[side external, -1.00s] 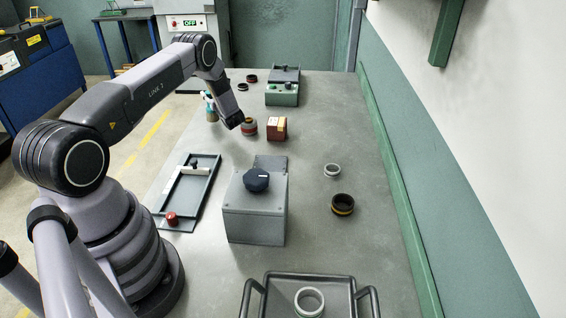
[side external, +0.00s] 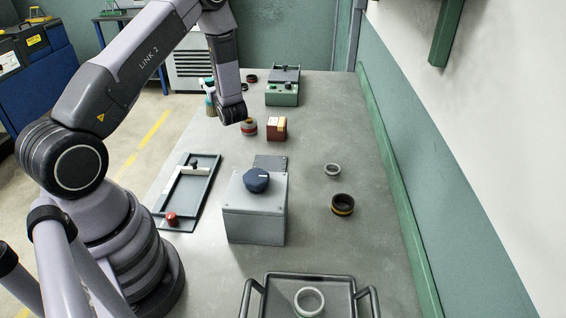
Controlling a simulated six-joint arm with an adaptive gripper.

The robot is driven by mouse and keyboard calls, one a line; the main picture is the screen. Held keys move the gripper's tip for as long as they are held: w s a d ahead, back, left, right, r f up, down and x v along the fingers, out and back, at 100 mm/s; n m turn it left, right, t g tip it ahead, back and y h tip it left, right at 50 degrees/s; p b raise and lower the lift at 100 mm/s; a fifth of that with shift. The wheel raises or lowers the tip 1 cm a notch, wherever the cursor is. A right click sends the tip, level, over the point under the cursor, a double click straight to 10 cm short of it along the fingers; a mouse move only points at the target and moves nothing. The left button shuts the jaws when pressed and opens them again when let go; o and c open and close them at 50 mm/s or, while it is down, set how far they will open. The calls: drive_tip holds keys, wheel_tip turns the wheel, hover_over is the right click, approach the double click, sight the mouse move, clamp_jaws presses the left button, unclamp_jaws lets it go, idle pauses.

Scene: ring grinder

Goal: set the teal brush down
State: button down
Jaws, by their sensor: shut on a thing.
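The teal brush (side external: 209,84) shows as a small upright shape with a teal upper part and a tan lower part, at the left edge of the bench towards the back. My gripper (side external: 213,95) is shut on it. The wrist, just to the right, hides most of the gripper, so the fingers are hard to make out. I cannot tell whether the brush's lower end touches the bench (side external: 310,130).
A red-banded ring (side external: 249,127) and a brown box (side external: 276,129) stand close right of my wrist. A green control box (side external: 282,95) is behind. A grey box with a blue knob (side external: 255,212) and a shallow tray (side external: 205,190) are nearer.

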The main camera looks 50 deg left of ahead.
drive_tip(key=w+d+m+t+h, duration=0.1)
drive_tip(key=w+d+m+t, duration=0.2)
drive_tip(key=d, duration=0.8)
drive_tip(key=w+d+m+t+h, duration=0.1)
drive_tip(key=w+d+t+h, duration=0.3)
drive_tip(key=d, duration=0.7)
drive_tip(key=w+a+f+g+y, duration=0.1)
drive_tip(key=w+f+y, duration=0.1)
drive_tip(key=w+f, duration=1)
drive_tip(key=shift+w+a+f, duration=0.15)
drive_tip(key=shift+w+f, duration=0.25)
drive_tip(key=shift+w, duration=1)
drive_tip(key=shift+f, duration=0.15)
drive_tip(key=c, duration=0.8)
unclamp_jaws()
drive_tip(key=shift+c, duration=0.2)
